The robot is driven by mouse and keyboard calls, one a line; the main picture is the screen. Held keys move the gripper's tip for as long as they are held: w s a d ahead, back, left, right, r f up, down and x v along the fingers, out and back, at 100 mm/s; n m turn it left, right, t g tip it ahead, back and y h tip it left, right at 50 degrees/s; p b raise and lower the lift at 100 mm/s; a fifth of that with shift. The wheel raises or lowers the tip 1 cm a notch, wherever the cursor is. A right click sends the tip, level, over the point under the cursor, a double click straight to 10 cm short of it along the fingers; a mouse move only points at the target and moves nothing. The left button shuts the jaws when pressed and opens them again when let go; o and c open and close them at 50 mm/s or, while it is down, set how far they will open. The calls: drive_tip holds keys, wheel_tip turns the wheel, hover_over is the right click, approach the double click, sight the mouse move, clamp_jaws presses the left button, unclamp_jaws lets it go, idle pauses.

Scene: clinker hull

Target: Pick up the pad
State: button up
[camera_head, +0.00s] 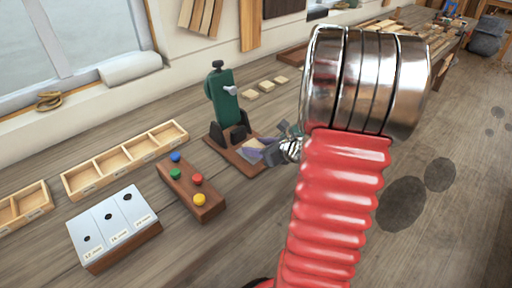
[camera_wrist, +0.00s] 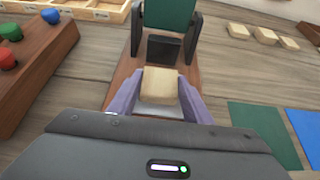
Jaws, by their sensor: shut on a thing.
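The pad (camera_wrist: 159,82) is a small pale wooden block. In the wrist view it sits between the two purple fingers of my gripper (camera_wrist: 159,90), which is shut on its sides. A light grey surface shows just below the pad. I cannot tell whether the pad touches what lies under it. In the head view my gripper (camera_head: 258,149) is over the brown wooden base of the green stand (camera_head: 226,97), and the pad is small and partly hidden there. The stand's green upright (camera_wrist: 168,14) is just beyond the pad in the wrist view.
Three similar pale blocks (camera_wrist: 265,36) lie behind the stand to the right. A wooden button board (camera_head: 192,188) with coloured knobs is to the left, near a white-topped block (camera_head: 112,222) and divided trays (camera_head: 125,160). Green (camera_wrist: 262,130) and blue (camera_wrist: 305,130) patches lie to the right.

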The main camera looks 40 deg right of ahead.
wheel_tip(320, 180, up, 10)
idle(0.6)
